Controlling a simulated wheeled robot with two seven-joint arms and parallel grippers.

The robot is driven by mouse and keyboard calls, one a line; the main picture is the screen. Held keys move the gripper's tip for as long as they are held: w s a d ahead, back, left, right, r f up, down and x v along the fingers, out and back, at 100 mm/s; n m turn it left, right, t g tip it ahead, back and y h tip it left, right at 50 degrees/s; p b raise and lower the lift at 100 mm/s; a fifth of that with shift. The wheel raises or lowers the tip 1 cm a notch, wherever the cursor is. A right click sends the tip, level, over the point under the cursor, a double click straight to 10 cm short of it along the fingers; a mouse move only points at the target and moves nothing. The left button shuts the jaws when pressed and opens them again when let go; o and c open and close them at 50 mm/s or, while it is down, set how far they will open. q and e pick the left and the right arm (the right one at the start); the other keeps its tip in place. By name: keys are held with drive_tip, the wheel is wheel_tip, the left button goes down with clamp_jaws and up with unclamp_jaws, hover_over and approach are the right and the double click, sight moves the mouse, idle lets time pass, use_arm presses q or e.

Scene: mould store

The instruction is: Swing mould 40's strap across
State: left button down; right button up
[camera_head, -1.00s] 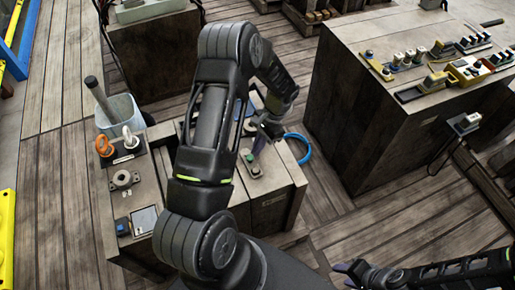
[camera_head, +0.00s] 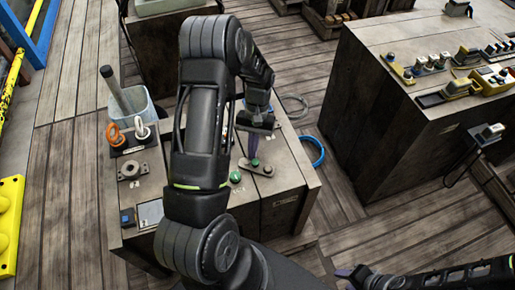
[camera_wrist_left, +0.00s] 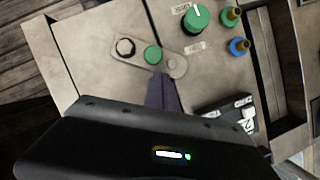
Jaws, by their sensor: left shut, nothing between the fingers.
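A flat beige strap (camera_wrist_left: 150,56) lies on the top of a pale block (camera_wrist_left: 85,50). It has a dark-ringed hole at one end, a green knob in the middle and a round pivot at the other end. A seam in the top runs up to the strap. In the head view the strap (camera_head: 262,168) is partly covered by my gripper. My left gripper (camera_wrist_left: 160,88) is shut and empty, its fingertips right beside the strap; contact cannot be told. It also shows in the head view (camera_head: 254,162). My right gripper (camera_head: 350,272) is at the lower edge; its opening is unclear. Labels are illegible.
A larger green knob (camera_wrist_left: 195,18) and blue knob (camera_wrist_left: 239,46) stand beside the strap. A dark cabinet (camera_head: 375,115) stands right, beyond a floor gap.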

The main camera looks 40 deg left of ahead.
sight(247, 168)
use_arm(q)
drive_tip(key=s+n, duration=0.2)
drive_tip(key=n, duration=0.1)
drive_tip(key=shift+a+t+h, duration=0.1)
drive_tip(key=shift+t+h, duration=0.2)
drive_tip(key=shift+h, duration=0.1)
drive_tip(key=shift+s+d+n+t+h, duration=0.25)
drive_tip(key=shift+s+n, duration=0.35)
drive_tip(key=shift+n, duration=0.4)
drive_tip(key=shift+s+d+n+t+h, duration=0.15)
drive_tip(key=shift+s+n+t+h, duration=0.15)
drive_tip(key=shift+s+n, duration=0.5)
drive_tip(key=shift+w+n, duration=0.2)
drive_tip(key=shift+n, duration=0.1)
drive_tip(key=shift+v, duration=3.9)
